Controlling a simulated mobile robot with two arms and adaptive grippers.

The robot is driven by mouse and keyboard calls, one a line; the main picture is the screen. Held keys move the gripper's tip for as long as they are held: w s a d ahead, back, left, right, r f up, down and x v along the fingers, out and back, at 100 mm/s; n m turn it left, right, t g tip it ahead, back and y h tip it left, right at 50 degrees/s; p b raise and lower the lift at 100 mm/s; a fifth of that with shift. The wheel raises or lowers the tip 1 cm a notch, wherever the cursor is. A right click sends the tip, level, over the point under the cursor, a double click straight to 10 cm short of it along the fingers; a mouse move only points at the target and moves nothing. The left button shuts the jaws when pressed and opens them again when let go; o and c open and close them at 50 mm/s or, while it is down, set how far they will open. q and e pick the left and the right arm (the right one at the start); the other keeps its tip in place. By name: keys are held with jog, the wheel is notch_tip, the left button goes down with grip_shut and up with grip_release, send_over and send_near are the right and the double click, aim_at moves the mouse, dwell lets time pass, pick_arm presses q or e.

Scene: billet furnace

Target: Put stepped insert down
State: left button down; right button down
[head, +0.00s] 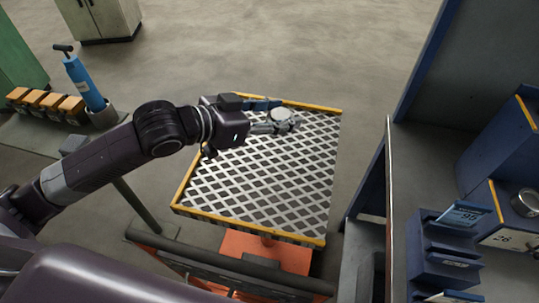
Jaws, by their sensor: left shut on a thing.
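The stepped insert (282,115) is a small pale grey round piece in the head view. My left gripper (277,117) is shut on it, with a finger on either side. The gripper and insert are over the far part of a cart top (265,185) with a white diamond lattice and a yellow rim. I cannot tell whether the insert touches the lattice or is held above it. My right gripper is not in view.
The rest of the lattice top is bare. A blue rack (450,262) with bins and labels stands at the right. A blue cylinder (85,82) and several orange-topped blocks (45,103) are at the left. A cabinet (100,18) stands at the back. Open floor lies beyond the cart.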

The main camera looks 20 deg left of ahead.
aim_at(276, 176)
pick_arm(q)
notch_tip(276, 176, down, 20)
jog(key=shift+r+p, duration=0.25)
jog(key=shift+p, duration=0.5)
jog(key=c, duration=1.1)
grip_release()
jog(key=shift+s+f, duration=0.1)
jog(key=shift+f, duration=0.1)
jog(key=shift+c, duration=0.2)
jog(key=shift+o, duration=0.2)
jog(key=shift+r, duration=0.15)
jog(key=shift+s+a, duration=0.2)
jog(key=b+v, duration=0.1)
jog(key=v, duration=0.9)
jog(key=shift+s+a+r, duration=0.4)
jog(key=shift+s, duration=0.05)
